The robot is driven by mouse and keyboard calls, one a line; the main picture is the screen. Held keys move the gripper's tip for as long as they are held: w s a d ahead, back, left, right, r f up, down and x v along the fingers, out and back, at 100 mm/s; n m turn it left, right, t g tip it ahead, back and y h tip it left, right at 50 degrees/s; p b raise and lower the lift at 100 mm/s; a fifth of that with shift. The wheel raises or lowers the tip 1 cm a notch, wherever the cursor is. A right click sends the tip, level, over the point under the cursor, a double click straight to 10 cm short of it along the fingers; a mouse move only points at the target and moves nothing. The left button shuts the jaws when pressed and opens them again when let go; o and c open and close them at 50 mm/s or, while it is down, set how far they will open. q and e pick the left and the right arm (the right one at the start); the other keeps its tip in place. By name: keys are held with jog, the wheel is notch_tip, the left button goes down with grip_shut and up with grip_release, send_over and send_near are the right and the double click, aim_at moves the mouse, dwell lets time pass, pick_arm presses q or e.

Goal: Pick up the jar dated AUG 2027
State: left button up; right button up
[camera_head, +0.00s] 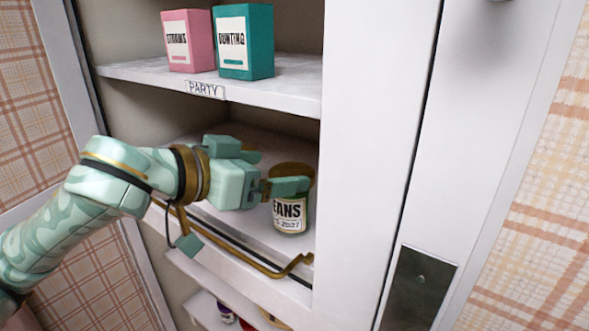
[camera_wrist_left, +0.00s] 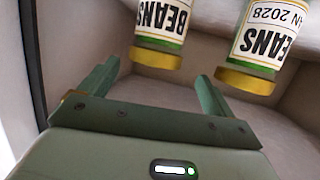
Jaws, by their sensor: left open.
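A beans jar (camera_head: 290,211) with a gold lid stands on the middle cupboard shelf in the head view. Its date is partly readable, ending in 2027; the month is not clear. My left gripper (camera_head: 274,172) is open and empty in front of it, with one finger across its upper part. In the left wrist view, labels appear upside down. One beans jar (camera_wrist_left: 162,27) is beyond the gap between the open fingers (camera_wrist_left: 157,75), its date cut off. A second beans jar (camera_wrist_left: 262,45), dated "N 2028", is to the right. My right gripper is not in view.
The PARTY shelf (camera_head: 285,95) above holds a pink box (camera_head: 187,40) and a teal box (camera_head: 244,41). A white cupboard upright (camera_head: 365,150) stands close right of the jar. A gold rail (camera_head: 245,258) runs below the jar shelf. Lower shelf items are partly hidden.

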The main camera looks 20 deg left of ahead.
aim_at(300, 168)
pick_arm(q)
jog(key=shift+w+d+f+p, duration=0.15)
jog(key=shift+w+d+p, duration=0.15)
jog(key=shift+p, duration=0.8)
jog(key=x, duration=0.3)
jog(key=p+x, duration=0.1)
jog(key=x, duration=0.1)
jog(key=shift+d+f, duration=0.4)
jog(key=shift+f, duration=0.05)
jog(key=shift+r, duration=0.1)
jog(key=c, duration=1.2)
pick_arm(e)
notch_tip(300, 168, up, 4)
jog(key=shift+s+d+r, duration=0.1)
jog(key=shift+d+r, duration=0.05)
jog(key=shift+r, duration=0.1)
